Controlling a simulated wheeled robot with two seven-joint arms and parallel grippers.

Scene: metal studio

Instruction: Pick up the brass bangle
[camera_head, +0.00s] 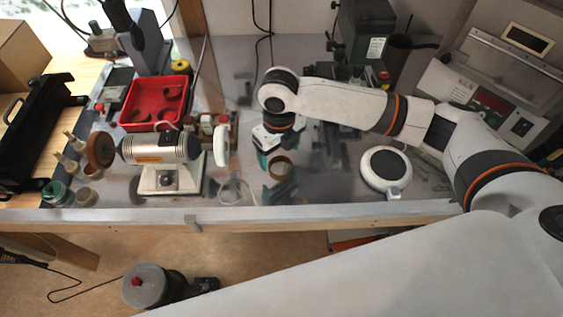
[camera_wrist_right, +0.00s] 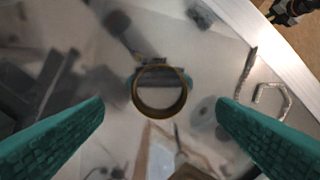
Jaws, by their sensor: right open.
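The brass bangle (camera_head: 282,177) is a plain gold-coloured ring on the grey bench top, near the front edge in the head view. In the right wrist view the bangle (camera_wrist_right: 159,113) is seen as a round hoop near the middle, with an open centre. My right gripper (camera_head: 272,157) is above and beside it in the head view. Its teal fingers stand wide apart in the wrist view, one on each side of the bangle, and appear clear of it. The right gripper (camera_wrist_right: 160,108) is open and empty. My left gripper is not in view.
A round white device (camera_head: 386,168) sits right of the bangle. A motor-like polishing machine (camera_head: 160,148) and a red tray (camera_head: 137,118) stand to the left. A bent wire piece (camera_wrist_right: 274,86) lies near the bench edge in the wrist view. Dark tools lie behind the bangle.

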